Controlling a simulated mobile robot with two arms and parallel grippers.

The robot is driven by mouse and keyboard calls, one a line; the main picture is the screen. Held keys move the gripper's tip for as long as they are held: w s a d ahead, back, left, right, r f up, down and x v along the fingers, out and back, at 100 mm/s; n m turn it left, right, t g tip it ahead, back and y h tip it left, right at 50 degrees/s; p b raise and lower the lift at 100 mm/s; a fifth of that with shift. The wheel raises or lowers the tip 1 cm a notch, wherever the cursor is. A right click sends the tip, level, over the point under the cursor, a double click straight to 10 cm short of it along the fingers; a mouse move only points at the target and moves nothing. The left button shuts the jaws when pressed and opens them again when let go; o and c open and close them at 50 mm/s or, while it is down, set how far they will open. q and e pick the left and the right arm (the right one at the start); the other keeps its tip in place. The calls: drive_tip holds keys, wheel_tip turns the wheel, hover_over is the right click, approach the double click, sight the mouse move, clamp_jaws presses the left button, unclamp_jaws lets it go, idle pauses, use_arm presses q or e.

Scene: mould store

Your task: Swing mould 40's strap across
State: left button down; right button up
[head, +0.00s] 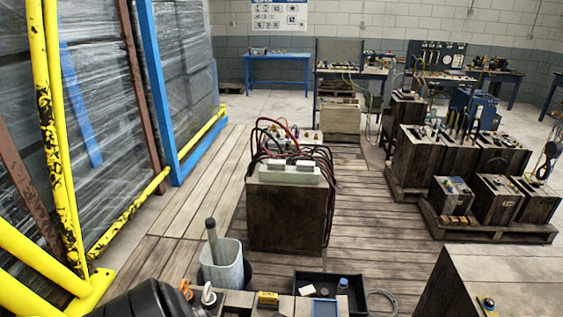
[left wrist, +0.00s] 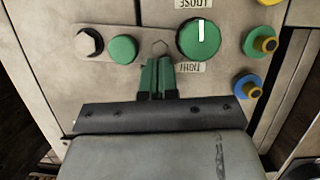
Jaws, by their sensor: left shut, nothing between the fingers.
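In the left wrist view a pale metal mould face (left wrist: 52,80) fills most of the picture; no number 40 is readable. A flat grey strap (left wrist: 106,36) runs across it from a hex bolt (left wrist: 89,42) at the left, with a round green knob (left wrist: 123,49) on it. Right of the strap is a green dial (left wrist: 199,39), its white mark pointing up at the upside-down word LOOSE; TIGHT is below. My left gripper (left wrist: 157,62) is shut and empty, its green fingertips just right of the green knob and below the dial. I cannot tell whether they touch the face.
Yellow-and-green and yellow-and-blue fittings (left wrist: 250,87) stick out at the right of the face. In the head view, a dark block with hoses (head: 288,215) stands ahead, a bucket (head: 222,265) and black tray (head: 305,280) are near. Several moulds on pallets (head: 480,228) stand right.

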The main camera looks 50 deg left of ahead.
use_arm(q)
drive_tip(key=p+v, duration=0.2)
drive_tip(key=v, duration=0.9)
drive_tip(key=shift+f, duration=0.1)
idle(0.4)
